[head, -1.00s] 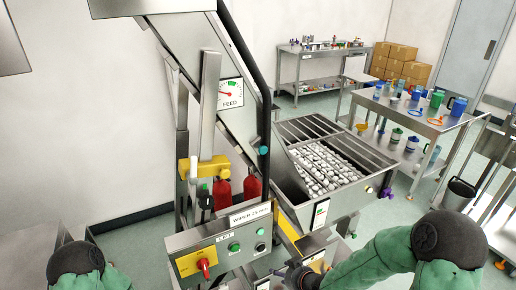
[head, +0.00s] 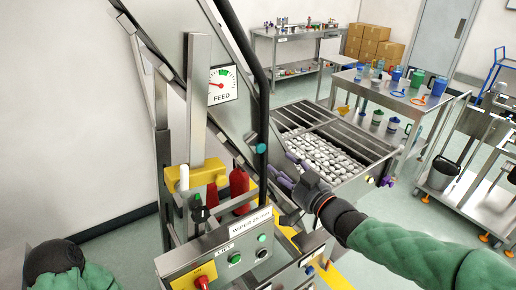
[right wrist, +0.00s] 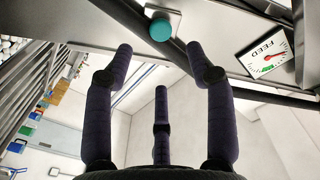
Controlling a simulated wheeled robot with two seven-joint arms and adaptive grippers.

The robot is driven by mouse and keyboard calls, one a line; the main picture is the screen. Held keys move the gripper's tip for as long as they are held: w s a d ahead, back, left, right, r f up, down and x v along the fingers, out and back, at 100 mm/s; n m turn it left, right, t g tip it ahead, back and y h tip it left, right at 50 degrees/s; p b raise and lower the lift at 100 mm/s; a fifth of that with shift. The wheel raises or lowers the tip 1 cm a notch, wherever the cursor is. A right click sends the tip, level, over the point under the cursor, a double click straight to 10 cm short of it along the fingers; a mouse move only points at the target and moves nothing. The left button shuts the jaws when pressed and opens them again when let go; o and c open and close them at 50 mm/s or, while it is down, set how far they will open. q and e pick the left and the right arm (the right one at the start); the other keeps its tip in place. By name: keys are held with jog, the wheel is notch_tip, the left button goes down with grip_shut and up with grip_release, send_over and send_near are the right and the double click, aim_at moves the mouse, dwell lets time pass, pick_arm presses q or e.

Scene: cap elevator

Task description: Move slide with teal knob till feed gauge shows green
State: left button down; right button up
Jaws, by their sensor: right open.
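The teal knob (head: 261,148) sits on the slanted steel frame beside a black rail, right of and below the feed gauge (head: 222,84). The gauge's red needle points left, away from the green band near its top. My right gripper (head: 284,170) is open and empty, just right of and below the knob, with its fingers toward it. In the right wrist view the knob (right wrist: 161,29) lies beyond and between my spread fingertips (right wrist: 160,62), apart from them. The gauge (right wrist: 264,55) shows at the right there. My left gripper is out of view; only my left arm shows.
A hopper of white caps (head: 322,155) stands right of the frame, behind my right arm. A control box (head: 225,252) with a red switch is below. A yellow bracket (head: 197,174) and red bottles (head: 240,186) are left of the knob. The black rail (head: 264,95) runs close to the knob.

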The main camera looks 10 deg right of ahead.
aim_at(262, 150)
jog(key=b+x, duration=0.2)
jog(key=x, duration=0.8)
jog(key=shift+w+a, duration=0.1)
jog(key=shift+w, duration=0.15)
